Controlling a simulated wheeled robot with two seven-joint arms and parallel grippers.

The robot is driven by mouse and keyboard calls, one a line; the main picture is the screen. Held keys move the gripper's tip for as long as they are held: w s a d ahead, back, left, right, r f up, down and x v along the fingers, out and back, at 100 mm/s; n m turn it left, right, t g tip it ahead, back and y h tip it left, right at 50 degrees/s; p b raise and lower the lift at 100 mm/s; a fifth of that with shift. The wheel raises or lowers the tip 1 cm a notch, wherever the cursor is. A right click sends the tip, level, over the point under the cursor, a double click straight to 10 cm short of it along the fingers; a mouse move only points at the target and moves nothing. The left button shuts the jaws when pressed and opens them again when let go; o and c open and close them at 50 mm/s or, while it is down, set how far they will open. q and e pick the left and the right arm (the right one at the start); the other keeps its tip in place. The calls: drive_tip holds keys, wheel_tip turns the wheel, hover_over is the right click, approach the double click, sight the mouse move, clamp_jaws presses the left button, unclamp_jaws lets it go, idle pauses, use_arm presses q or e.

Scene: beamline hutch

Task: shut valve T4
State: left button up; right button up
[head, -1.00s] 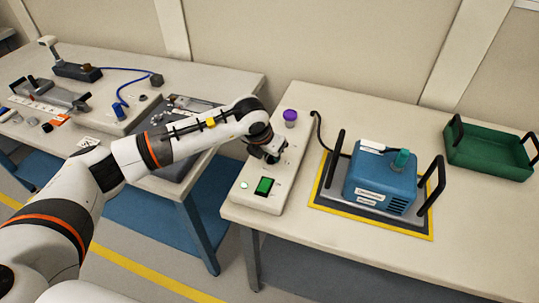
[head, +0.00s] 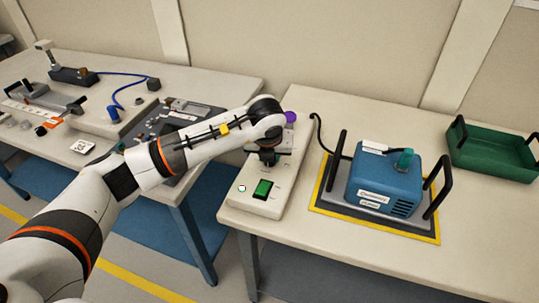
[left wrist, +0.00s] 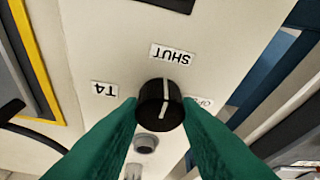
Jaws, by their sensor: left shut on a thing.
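Valve T4 is a black round knob (left wrist: 159,105) with a white line across it, on the pale control panel (head: 246,204). In the left wrist view the T4 label (left wrist: 104,89) is left of the knob and the SHUT label (left wrist: 171,55) is above it. The white line runs roughly up and down the picture, toward the SHUT label. A third label (left wrist: 205,102) on the right is partly hidden by a finger. My left gripper (left wrist: 160,103) has its green fingers closed on both sides of the knob; in the head view it points down at the panel (head: 267,157).
To the right are a blue pump box (head: 380,190) with black handles and a green tray (head: 490,155). The front right tabletop is clear.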

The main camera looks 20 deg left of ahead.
use_arm(q)
drive_tip(key=o, duration=1)
drive_tip(key=shift+r, duration=0.1)
drive_tip(key=v, duration=1.1)
drive_tip(key=shift+s+r+b, duration=0.2)
drive_tip(key=shift+r+b, duration=0.15)
drive_tip(key=shift+f, duration=0.1)
